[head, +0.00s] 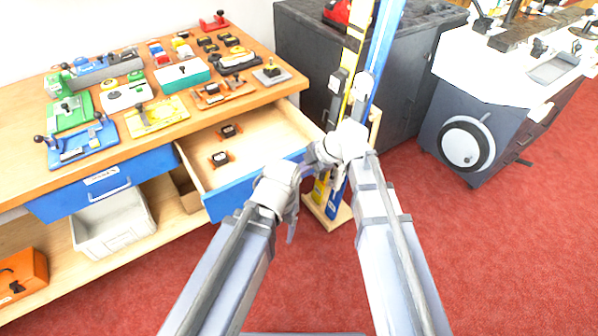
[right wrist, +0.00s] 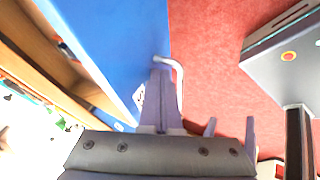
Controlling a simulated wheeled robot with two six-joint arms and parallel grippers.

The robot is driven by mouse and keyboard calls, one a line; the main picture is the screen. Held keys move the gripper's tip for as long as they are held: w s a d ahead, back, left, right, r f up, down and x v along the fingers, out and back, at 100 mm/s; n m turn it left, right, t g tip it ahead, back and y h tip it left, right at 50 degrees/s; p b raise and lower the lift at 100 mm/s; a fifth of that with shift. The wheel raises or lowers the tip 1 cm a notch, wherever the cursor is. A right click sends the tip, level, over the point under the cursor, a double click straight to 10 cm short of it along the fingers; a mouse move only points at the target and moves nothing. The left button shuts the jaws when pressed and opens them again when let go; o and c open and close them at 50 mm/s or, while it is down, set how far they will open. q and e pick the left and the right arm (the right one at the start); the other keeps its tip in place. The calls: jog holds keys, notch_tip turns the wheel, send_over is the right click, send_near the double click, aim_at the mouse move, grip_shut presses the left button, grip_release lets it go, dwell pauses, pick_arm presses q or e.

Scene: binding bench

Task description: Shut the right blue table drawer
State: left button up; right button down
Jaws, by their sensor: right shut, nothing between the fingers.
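The right blue drawer (head: 240,194) of the wooden table is pulled out in the head view, its pale wooden inside showing. Two small dark-and-orange items (head: 220,158) lie in it. My right gripper (head: 310,162) is at the right end of the drawer's front. In the right wrist view its fingers (right wrist: 161,92) are together and empty, close against the blue front (right wrist: 120,40) beside the grey handle (right wrist: 179,84); I cannot tell whether they touch. My left gripper (head: 292,218) is in front of the drawer, seen from behind; its finger gap is hidden.
The left blue drawer (head: 103,187) is shut, above a white bin (head: 112,228) on the lower shelf. Several tools cover the tabletop (head: 20,143). A wooden stand (head: 327,218) with long blue and yellow pieces is right of the drawer. Red floor (head: 480,250) is clear at right.

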send_over(261, 142)
dwell(0.4)
dwell(0.5)
